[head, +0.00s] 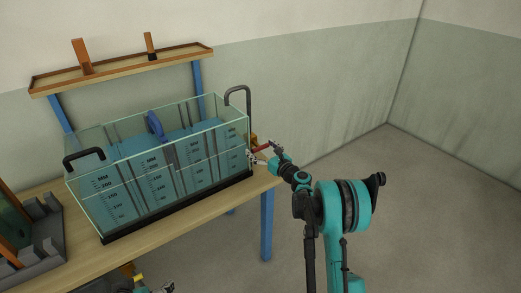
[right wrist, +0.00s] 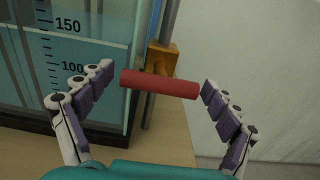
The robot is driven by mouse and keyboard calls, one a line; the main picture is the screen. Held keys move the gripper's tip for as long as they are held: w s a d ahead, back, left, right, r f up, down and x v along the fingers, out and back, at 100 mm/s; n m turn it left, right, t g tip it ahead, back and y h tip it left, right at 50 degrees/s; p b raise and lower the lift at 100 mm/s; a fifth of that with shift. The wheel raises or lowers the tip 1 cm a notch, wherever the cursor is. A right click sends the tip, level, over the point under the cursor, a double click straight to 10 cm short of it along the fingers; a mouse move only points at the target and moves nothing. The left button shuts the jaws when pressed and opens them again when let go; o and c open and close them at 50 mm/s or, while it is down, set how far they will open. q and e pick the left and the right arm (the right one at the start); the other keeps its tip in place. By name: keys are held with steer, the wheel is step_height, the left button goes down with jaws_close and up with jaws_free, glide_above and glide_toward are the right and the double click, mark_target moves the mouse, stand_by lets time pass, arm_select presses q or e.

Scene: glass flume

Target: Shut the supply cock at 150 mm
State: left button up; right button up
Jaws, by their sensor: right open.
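The supply cock has a red bar handle (right wrist: 160,84) and a yellow-brown body (right wrist: 161,60) behind it, at the right end of the glass flume (head: 165,175). My right gripper (right wrist: 157,79) is open, with one finger at each end of the red handle, not visibly closed on it. In the head view the right gripper (head: 262,153) is at the flume's right end. The flume holds blue water and has printed scales; the 150 mark (right wrist: 67,24) shows in the right wrist view. I cannot read the exact level. My left gripper (head: 155,287) is barely in view at the bottom edge.
The flume stands on a wooden table (head: 190,217) with blue legs. Dark bent pipes (head: 238,90) hook over its ends, and a blue piece (head: 155,124) stands inside. A shelf (head: 125,68) is behind; a grey rack (head: 40,240) is at left. The floor at right is clear.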

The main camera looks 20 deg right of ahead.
steer(key=c, duration=1.2)
steer(key=shift+n, duration=2)
steer(key=o, duration=1.2)
steer(key=v, duration=1.2)
steer(key=shift+o, duration=0.2)
